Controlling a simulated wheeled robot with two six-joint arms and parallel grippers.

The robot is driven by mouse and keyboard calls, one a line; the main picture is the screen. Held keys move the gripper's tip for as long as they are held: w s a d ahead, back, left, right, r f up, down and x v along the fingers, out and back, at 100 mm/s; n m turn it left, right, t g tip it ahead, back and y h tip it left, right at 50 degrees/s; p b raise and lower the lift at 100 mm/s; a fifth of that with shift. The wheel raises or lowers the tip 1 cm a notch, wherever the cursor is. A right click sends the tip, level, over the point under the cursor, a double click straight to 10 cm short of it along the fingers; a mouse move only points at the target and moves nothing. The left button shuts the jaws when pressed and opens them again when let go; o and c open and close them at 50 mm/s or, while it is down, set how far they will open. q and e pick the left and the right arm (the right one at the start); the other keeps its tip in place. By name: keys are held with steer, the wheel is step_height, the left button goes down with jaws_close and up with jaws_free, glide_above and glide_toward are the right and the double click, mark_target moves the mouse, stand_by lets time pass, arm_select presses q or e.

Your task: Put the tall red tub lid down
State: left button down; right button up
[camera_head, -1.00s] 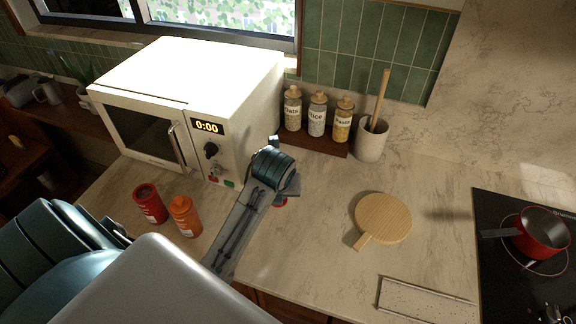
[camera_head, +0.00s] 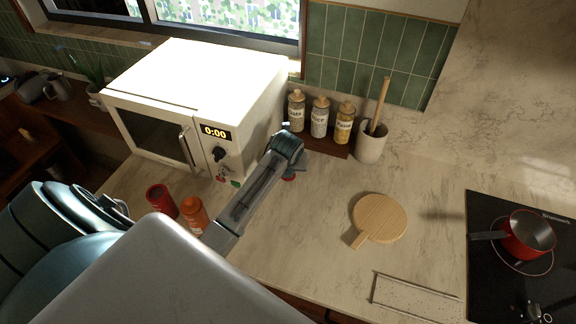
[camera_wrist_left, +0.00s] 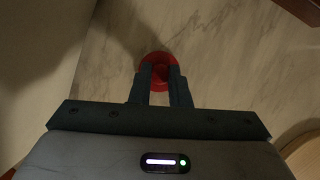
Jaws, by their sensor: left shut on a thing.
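I cannot tell whether the lid touches the counter. My right gripper is not in view.
The white microwave (camera_head: 205,85) stands behind and left of my gripper. Labelled jars (camera_head: 320,118) and a utensil crock (camera_head: 371,143) stand at the back. A round wooden board (camera_head: 380,217) lies to the right. A red pot (camera_head: 527,235) sits on the hob (camera_head: 490,290). Counter between gripper and board is clear.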

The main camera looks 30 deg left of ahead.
arm_select(q)
steer(key=c, duration=1.4)
jaws_free()
steer(key=shift+f, duration=0.15)
steer(key=shift+o, duration=0.2)
steer(key=b+v, duration=0.4)
steer(key=v, duration=0.8)
